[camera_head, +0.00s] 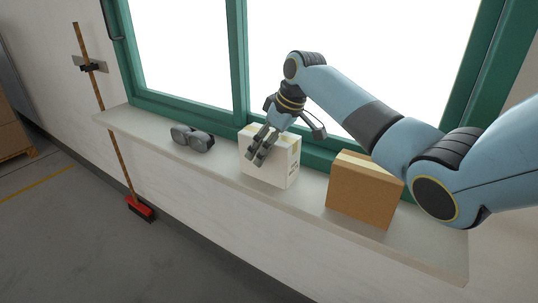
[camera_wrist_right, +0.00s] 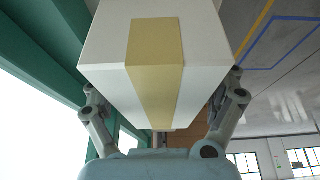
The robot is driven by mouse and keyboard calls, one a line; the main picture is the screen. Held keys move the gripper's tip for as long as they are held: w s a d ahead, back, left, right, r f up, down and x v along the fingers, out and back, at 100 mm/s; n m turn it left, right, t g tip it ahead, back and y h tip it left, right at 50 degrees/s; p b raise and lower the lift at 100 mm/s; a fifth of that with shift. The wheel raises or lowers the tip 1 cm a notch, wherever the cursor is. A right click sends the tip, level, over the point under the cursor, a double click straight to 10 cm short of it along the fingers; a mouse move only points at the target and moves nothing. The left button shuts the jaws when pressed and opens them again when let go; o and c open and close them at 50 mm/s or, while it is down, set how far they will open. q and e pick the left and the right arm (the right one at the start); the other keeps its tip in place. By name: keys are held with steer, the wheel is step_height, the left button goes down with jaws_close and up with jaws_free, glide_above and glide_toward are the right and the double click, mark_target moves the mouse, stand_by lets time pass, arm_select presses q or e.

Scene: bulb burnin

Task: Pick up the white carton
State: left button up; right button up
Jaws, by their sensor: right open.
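The white carton (camera_head: 275,169) stands upright on the window sill, with a tan tape strip on it and small dark marks on one side. My right gripper (camera_head: 287,145) is open at the carton's top, with one finger in front of its near face and the other towards its right. In the right wrist view the carton (camera_wrist_right: 104,50) fills the upper middle. The gripper's two fingers (camera_wrist_right: 163,104) lie on either side of it, and I cannot tell whether they touch it. My left gripper is not in view.
A brown box (camera_head: 360,198) stands right of the carton, below my right arm. The green window frame (camera_head: 239,65) is close behind. A red broom (camera_head: 140,209) leans on the wall.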

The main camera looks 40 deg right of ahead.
steer(key=shift+f, duration=0.25)
stand_by(0.3)
steer(key=c, duration=1.3)
